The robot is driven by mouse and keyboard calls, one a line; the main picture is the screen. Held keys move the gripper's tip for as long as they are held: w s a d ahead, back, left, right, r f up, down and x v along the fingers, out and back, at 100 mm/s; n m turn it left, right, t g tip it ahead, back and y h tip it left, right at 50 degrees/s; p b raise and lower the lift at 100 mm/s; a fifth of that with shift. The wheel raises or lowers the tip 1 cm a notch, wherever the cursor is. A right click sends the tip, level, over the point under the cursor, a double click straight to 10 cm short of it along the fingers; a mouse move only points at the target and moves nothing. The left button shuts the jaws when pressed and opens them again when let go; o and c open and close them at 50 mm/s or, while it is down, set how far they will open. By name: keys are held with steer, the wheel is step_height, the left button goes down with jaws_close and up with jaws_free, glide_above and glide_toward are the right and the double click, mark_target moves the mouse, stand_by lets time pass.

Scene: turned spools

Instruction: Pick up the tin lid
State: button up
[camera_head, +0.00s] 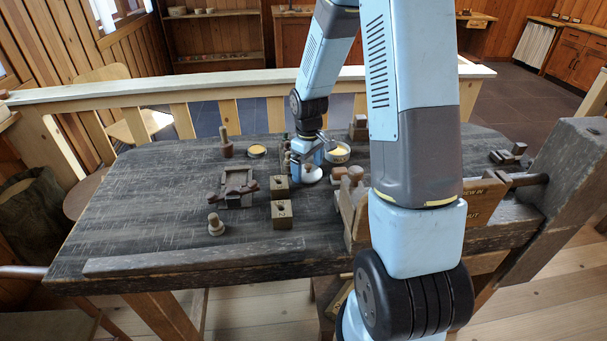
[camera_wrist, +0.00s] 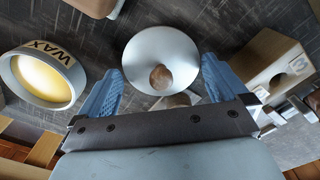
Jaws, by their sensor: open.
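The tin lid, a pale grey disc with a brown wooden knob, lies on the dark workbench (camera_head: 150,215). It shows in the head view (camera_head: 312,175) just below my gripper (camera_head: 309,152), and in the wrist view (camera_wrist: 150,48) at top centre. In the wrist view my gripper (camera_wrist: 162,66) is open, with one blue finger on each side of the lid's near part. I cannot tell whether the fingers touch the rim. Nothing is held. An open tin marked WAX (camera_wrist: 42,78) with yellow contents stands to the left in the wrist view, and also in the head view (camera_head: 337,153).
A wooden block marked 3 (camera_wrist: 272,65) stands close to the right finger. A block marked 2 (camera_head: 283,215), a dark wooden vise-like fixture (camera_head: 236,190) and turned pieces stand left of the gripper in the head view. The bench's front left is mostly clear beyond a long strip (camera_head: 190,258).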

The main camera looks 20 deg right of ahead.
steer(key=shift+f, duration=0.1)
steer(key=c, duration=0.7)
